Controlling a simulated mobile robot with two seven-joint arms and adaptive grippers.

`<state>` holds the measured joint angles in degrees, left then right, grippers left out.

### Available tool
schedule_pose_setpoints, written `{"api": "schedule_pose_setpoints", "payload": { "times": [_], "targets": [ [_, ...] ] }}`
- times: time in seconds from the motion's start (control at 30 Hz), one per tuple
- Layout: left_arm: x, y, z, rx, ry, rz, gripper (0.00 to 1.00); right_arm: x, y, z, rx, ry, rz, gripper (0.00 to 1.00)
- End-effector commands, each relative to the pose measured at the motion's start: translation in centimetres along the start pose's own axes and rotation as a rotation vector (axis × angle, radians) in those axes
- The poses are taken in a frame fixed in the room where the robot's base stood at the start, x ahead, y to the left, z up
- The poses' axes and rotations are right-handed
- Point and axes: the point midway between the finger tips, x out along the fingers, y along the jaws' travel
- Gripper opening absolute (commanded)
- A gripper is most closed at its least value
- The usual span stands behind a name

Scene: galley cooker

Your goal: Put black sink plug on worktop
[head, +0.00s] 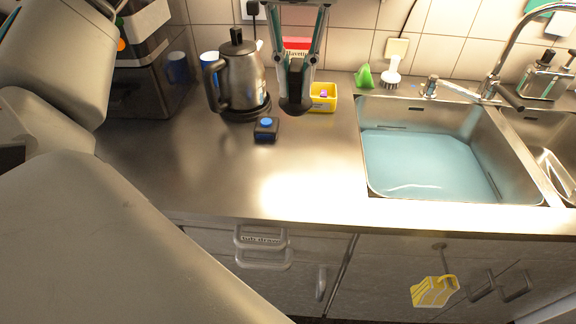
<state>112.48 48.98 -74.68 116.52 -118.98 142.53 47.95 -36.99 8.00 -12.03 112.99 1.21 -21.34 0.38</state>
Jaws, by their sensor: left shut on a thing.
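My left gripper (297,66) hangs down from the top of the head view, above the back of the steel worktop (230,180). It is shut on a dark thing with a rounded lower end, which looks like the black sink plug (295,107). The fingers hide part of it. My right gripper is not in view.
A kettle (240,80) stands left of my gripper, with a small black block with a blue top (266,130) in front. A yellow container (325,104), green thing (364,77) and white brush (393,75) are at the back. Bluish water fills the sink. The front worktop is clear.

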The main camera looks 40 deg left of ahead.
Motion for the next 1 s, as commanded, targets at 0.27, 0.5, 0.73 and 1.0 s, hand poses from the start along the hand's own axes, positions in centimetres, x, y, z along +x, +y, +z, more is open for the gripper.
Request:
{"api": "schedule_pose_setpoints", "payload": {
  "times": [0.27, 0.5, 0.73, 1.0],
  "targets": [
    [4.1, 0.1, -0.1, -0.035, 0.007, 0.006, 0.00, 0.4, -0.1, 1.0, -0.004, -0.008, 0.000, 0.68],
    [10.0, 0.1, -0.2, -0.033, 0.008, 0.005, 0.00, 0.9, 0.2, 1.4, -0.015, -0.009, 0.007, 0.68],
    [14.5, 0.1, -0.1, -0.034, 0.004, 0.003, 0.00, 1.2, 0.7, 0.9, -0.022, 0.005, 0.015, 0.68],
    [16.3, 0.1, -0.1, -0.033, 0.002, 0.002, 0.00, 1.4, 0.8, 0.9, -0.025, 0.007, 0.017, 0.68]
  ]
}}
